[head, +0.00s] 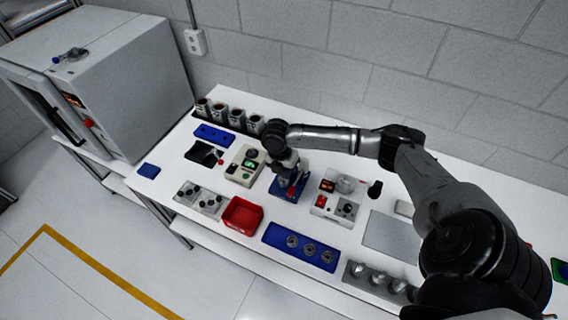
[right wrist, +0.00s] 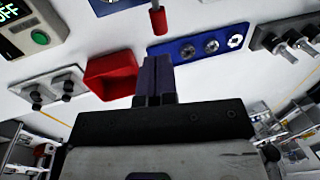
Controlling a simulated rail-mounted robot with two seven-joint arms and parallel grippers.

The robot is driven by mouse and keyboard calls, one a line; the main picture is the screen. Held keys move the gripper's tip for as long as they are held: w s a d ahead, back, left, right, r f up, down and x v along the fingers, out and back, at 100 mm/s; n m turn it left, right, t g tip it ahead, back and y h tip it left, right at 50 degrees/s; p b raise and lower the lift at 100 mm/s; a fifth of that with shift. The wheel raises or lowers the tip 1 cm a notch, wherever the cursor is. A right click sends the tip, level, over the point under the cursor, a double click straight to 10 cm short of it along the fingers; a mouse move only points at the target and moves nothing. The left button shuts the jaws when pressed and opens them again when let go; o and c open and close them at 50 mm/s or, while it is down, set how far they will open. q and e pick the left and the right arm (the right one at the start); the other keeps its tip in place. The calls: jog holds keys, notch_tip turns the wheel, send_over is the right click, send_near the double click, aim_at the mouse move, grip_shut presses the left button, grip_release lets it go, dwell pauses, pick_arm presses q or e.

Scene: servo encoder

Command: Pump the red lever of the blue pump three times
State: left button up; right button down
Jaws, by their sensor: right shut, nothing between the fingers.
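The blue pump (head: 278,188) stands near the middle of the white table, partly hidden by my right arm. Its red lever (head: 292,190) shows just in front of it. In the right wrist view, the red end of the lever (right wrist: 158,20) hangs on a thin grey rod at the top centre. My right gripper (head: 289,172) is over the pump. In the right wrist view its dark fingers (right wrist: 157,62) are together and empty, with a visible gap to the lever in the picture. Contact elsewhere cannot be told. My left gripper is not in view.
A red bin (head: 242,214) and a blue tray with round metal parts (head: 275,240) lie in front of the pump. A box with a green display (head: 244,166) is to its left, and a control panel (head: 335,195) to its right. A wall stands behind.

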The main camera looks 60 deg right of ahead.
aim_at(291, 190)
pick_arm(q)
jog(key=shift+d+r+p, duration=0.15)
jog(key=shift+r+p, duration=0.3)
pick_arm(e)
jog(key=f, duration=0.2)
jog(key=s+f, duration=0.1)
jog(key=f, duration=0.4)
jog(key=shift+s+d+f, duration=0.1)
jog(key=shift+s+f, duration=0.2)
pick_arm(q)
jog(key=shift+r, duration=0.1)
